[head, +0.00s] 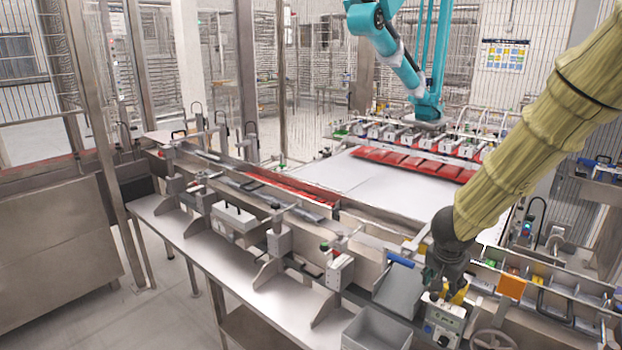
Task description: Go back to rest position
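My arm, in a ribbed beige cover, comes in from the upper right of the head view and points down to the left. My dark gripper (446,290) is at its end, low over the front edge of the machine. Its fingers are right above or against a small light-grey control box (443,325) with knobs. A yellow part shows beside the fingers. The fingers are small and dark, so I cannot tell whether they are open or shut, or whether they touch the box.
A grey open bin (376,331) stands left of the control box, and a handwheel (493,341) to its right. A narrow ledge (205,240) with clamps runs to the left. A teal robot arm (402,68) hangs over the white table (385,188) with red pieces.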

